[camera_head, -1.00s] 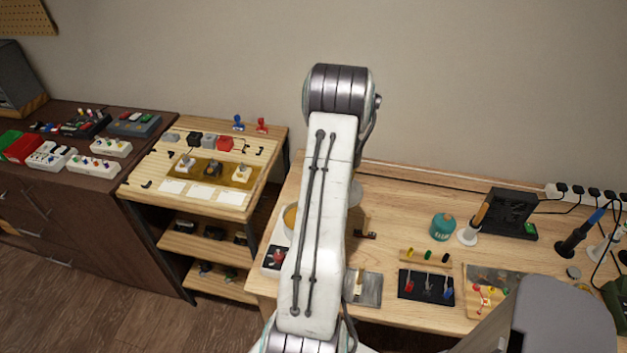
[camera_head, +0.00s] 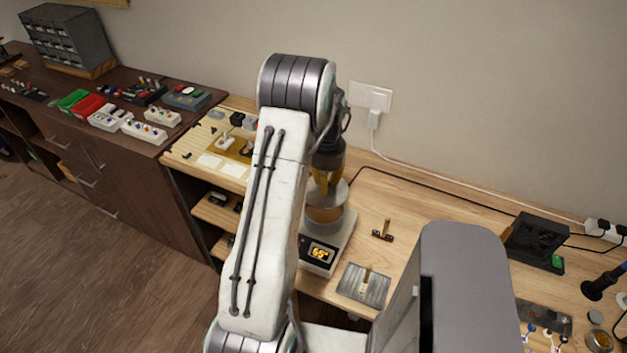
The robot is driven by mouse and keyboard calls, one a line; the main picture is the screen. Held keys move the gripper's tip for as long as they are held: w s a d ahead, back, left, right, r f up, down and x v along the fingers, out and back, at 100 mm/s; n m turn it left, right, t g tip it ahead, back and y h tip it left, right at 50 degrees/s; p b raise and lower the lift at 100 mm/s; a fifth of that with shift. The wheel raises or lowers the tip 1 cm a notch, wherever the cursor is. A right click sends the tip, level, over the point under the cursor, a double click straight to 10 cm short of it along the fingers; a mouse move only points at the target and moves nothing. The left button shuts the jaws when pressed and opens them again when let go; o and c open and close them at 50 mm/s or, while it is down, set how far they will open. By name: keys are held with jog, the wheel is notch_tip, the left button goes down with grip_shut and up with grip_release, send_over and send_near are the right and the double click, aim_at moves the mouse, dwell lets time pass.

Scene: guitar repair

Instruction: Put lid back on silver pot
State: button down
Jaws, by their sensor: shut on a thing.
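My gripper (camera_head: 326,180) points down behind my raised arm and is shut on the lid (camera_head: 338,196), a grey round disc. The lid is over the silver pot (camera_head: 334,228). Amber shows at the pot's top, just below the lid, so the lid looks apart from the rim on the visible side. My arm hides the left part of both lid and pot. The pot stands on a white heater (camera_head: 336,250) with a lit orange display.
A grey metal block (camera_head: 364,287) and a small dark stand (camera_head: 383,235) are on the wooden bench right of the heater. A black fan box (camera_head: 535,240) is further right. A shelf unit (camera_head: 185,155) with parts stands left. A cable runs along the wall.

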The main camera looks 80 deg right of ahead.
jog(key=shift+w+f, duration=0.1)
jog(key=shift+f, duration=0.1)
jog(key=shift+f+b, duration=2.2)
jog(key=shift+f, duration=0.8)
jog(key=shift+f+b, duration=0.2)
jog(key=shift+b, duration=0.4)
dwell(0.7)
dwell(0.3)
jog(key=c, duration=0.6)
grip_release()
jog(key=shift+r, duration=0.15)
jog(key=shift+r+p, duration=2.3)
jog(key=shift+r, duration=1.1)
